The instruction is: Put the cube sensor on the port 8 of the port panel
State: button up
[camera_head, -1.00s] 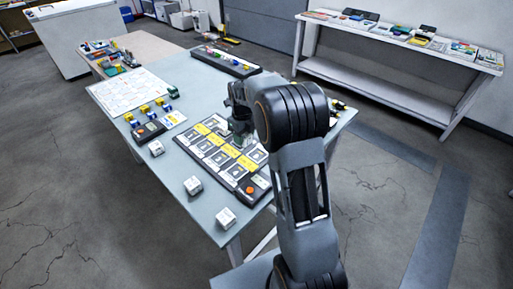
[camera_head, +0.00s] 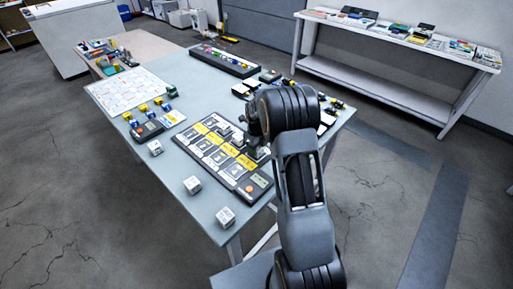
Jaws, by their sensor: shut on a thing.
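The port panel (camera_head: 243,194) is a dark board on the grey-blue table, with rows of pale square ports, yellow labels, and an orange button and small display at its near end. My gripper (camera_head: 243,137) is above the panel's far right side, partly hidden by my own arm. It is shut on a small pale thing that barely shows below the fingers, taken to be the cube sensor. The gap between it and the panel is not clear. Port numbers are too small to read, so I cannot tell which one is port 8.
White cubes stand along the near left side: one (camera_head: 155,147), another (camera_head: 192,185), and one (camera_head: 225,216) near the corner. A dark box (camera_head: 148,130) and a white sheet (camera_head: 128,92) lie left. A long dark rack (camera_head: 224,61) stands at the back. Small parts lie right.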

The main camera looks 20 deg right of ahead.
jog(key=shift+f, duration=0.2)
jog(key=o, duration=0.9)
jog(key=shift+r, duration=0.1)
jog(key=shift+o, duration=0.2)
